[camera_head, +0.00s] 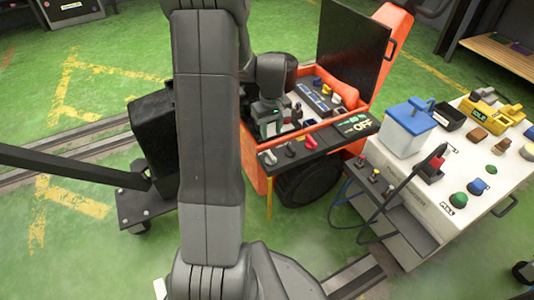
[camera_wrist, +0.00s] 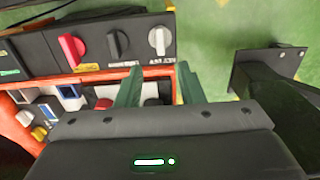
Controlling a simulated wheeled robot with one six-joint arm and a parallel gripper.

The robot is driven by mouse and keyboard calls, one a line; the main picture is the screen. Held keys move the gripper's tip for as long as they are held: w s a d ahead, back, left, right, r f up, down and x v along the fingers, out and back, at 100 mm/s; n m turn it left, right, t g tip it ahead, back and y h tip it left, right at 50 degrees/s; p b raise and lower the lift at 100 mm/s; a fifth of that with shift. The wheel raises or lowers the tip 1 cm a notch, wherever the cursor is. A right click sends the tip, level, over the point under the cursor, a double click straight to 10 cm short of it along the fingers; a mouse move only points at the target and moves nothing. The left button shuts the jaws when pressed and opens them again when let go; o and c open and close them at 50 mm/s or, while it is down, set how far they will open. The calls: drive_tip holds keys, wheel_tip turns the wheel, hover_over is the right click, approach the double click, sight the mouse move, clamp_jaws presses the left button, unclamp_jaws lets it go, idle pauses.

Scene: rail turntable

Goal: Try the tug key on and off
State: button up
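The orange tug (camera_head: 256,165) has an open dark lid and a switch strip along its near edge. The strip carries a white knob (camera_head: 268,157), a black knob (camera_head: 290,150) and a red knob (camera_head: 310,142). In the wrist view I see the red (camera_wrist: 72,50), black (camera_wrist: 117,43) and white knob (camera_wrist: 160,40); their labels are too small to read, so I cannot tell which is the key. The tug's display (camera_head: 357,125) reads OFF. My gripper (camera_wrist: 160,78) is open and empty, its two fingers apart, just short of the white knob and not visibly touching it.
A white cart (camera_head: 435,190) stands at the right with a blue-lidded box (camera_head: 408,128), several coloured buttons and a red-handled lever (camera_head: 433,165). A dark wheeled stand (camera_head: 150,205) is left of my arm. Floor rails run beneath; green floor is free at the lower left.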

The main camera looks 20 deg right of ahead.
sight(271, 155)
wheel_tip(271, 155, down, 11)
drive_tip(key=b, duration=0.4)
clamp_jaws()
